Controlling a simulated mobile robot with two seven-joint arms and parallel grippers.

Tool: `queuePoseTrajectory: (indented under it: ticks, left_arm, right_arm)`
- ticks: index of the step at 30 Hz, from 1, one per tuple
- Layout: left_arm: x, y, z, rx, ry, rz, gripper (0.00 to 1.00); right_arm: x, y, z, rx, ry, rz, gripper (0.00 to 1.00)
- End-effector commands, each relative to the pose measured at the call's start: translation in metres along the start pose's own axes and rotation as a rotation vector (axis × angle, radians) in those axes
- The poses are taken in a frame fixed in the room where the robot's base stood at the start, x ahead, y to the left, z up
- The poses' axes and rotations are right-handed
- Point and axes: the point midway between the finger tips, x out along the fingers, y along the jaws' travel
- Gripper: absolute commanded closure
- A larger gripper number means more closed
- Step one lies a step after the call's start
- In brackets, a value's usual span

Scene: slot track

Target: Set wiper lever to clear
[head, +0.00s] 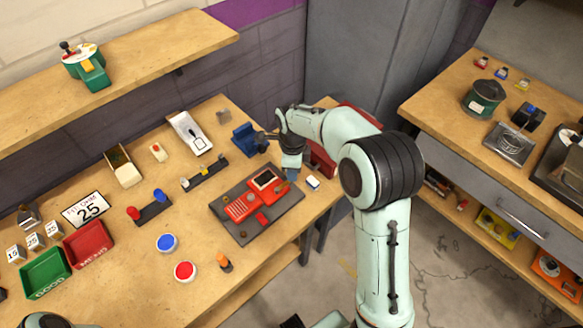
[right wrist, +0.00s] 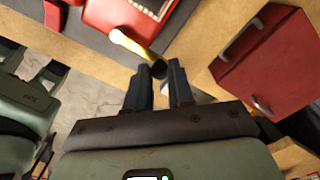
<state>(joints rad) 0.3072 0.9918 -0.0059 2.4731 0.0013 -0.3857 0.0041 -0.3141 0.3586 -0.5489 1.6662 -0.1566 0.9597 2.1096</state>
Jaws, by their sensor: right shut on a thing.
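A red device with a dark screen (head: 240,207) sits on a dark grey mat on the workbench; part of it shows at the top of the right wrist view (right wrist: 110,14). A yellow lever (right wrist: 135,44) with a black end sticks out from the device, and I take it as the wiper lever. My right gripper (head: 291,177) is at the device's right side. In the right wrist view its two fingertips (right wrist: 159,68) are shut on the lever's black end. I cannot read any position marks for the lever. My left gripper is out of view.
A red cabinet (right wrist: 265,62) is close to the right gripper. Red and blue buttons, trays and switches fill the bench's left.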

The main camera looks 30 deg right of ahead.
Motion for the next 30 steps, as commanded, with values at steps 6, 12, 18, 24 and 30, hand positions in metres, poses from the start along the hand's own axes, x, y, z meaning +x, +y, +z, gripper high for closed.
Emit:
queuePoseTrajectory:
  ticks: [6,12,18,24,30]
  left_arm:
    - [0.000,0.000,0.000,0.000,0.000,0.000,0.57]
    - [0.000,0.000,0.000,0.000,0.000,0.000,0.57]
    - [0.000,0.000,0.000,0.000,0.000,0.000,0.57]
    - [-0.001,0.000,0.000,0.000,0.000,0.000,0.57]
    - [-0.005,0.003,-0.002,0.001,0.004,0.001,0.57]
  right_arm:
    - [0.000,0.000,0.000,0.003,-0.001,-0.001,1.00]
    - [0.000,0.000,0.000,0.002,-0.001,-0.001,0.68]
    - [0.000,0.000,0.000,0.002,-0.001,-0.001,0.52]
    - [-0.003,0.000,0.000,0.001,-0.001,-0.002,0.52]
    - [-0.033,-0.001,0.001,0.001,-0.005,-0.004,0.52]
